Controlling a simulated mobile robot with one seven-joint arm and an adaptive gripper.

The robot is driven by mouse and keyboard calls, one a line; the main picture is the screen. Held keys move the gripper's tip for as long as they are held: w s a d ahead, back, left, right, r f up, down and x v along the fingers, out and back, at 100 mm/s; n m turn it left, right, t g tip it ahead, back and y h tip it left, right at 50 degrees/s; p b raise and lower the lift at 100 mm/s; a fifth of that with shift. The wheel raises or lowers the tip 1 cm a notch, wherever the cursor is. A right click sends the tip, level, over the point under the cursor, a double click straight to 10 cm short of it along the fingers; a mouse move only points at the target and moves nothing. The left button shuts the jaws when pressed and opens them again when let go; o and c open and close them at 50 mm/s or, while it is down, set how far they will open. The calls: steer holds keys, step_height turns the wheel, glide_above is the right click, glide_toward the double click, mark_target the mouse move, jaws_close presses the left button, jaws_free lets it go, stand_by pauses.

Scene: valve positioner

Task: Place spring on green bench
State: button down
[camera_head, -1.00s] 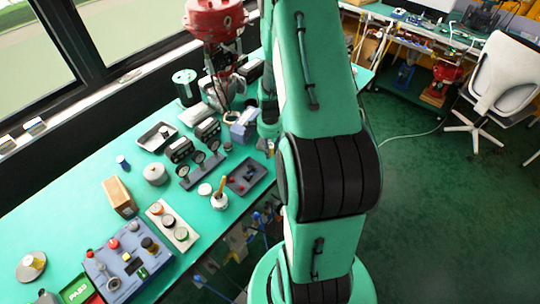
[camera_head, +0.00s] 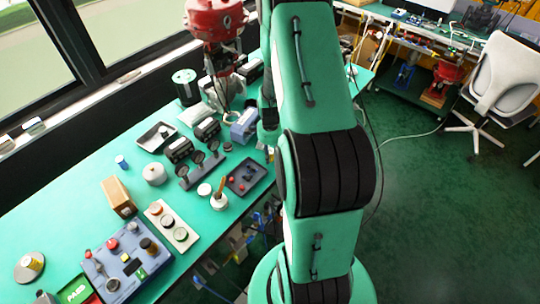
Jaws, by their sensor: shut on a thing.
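The green bench (camera_head: 65,204) runs diagonally along the window at the left, with its right front edge partly behind my arm. My gripper (camera_head: 270,154) is at the bench's front edge, right of the dark tray; only a small part shows beside my big green arm. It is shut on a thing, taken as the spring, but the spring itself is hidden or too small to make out. I cannot tell how high the gripper is above the bench or whether what it holds touches anything.
Near the gripper are a dark tray (camera_head: 246,176) with small red parts, a row of gauges (camera_head: 200,170) and a blue-grey block (camera_head: 242,126). A red valve actuator (camera_head: 215,20) stands behind. A white chair (camera_head: 503,80) stands right.

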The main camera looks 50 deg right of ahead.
mark_target(270, 150)
steer(key=c, duration=1.4)
jaws_free()
step_height(270, 150, up, 12)
steer(key=shift+r+p, duration=0.1)
steer(key=shift+p, duration=1.05)
